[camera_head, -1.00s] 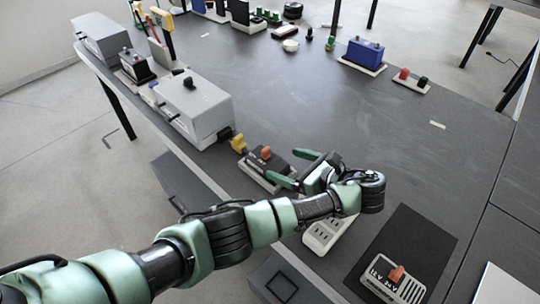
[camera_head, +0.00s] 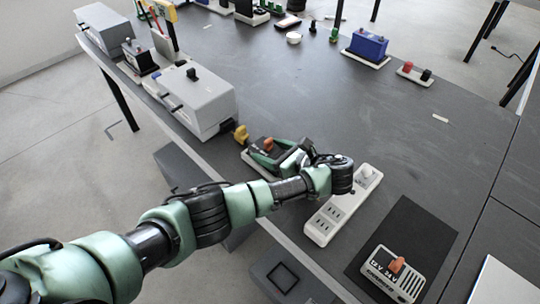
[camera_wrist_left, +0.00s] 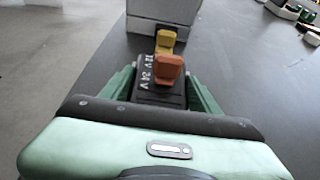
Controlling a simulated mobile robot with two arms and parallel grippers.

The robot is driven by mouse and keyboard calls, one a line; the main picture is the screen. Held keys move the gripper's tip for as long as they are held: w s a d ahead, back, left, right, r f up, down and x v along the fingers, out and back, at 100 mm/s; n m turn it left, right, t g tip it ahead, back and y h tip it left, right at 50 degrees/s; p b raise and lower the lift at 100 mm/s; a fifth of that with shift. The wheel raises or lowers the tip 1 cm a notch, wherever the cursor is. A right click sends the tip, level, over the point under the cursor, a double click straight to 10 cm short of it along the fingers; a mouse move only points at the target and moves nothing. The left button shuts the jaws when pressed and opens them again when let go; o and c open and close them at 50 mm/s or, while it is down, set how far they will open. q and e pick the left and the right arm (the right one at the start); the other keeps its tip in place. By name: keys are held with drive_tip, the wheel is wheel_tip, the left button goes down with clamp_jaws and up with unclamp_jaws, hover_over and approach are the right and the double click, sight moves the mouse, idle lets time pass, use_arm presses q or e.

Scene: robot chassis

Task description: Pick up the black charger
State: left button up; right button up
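The black charger (camera_head: 259,148) has an orange knob on top and sits on a light base near the table's left edge. In the left wrist view, the black charger (camera_wrist_left: 152,94) shows "12 V 24 V" lettering and lies straight ahead between the two green fingers. My left gripper (camera_head: 272,153) is open, with its fingers on either side of the charger. In the left wrist view, the left gripper (camera_wrist_left: 162,92) has a finger on each side, and I cannot tell whether they touch it. The lower part of the charger is hidden by the hand. My right gripper is not in view.
A white power strip (camera_head: 340,207) lies to the right. A light charger (camera_head: 393,275) with an orange knob sits on a black mat (camera_head: 414,235). The middle of the table is clear.

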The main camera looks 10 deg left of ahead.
use_arm(q)
drive_tip(key=c, duration=1)
clamp_jaws()
drive_tip(key=shift+w+r, duration=0.1)
drive_tip(key=shift+r, duration=0.05)
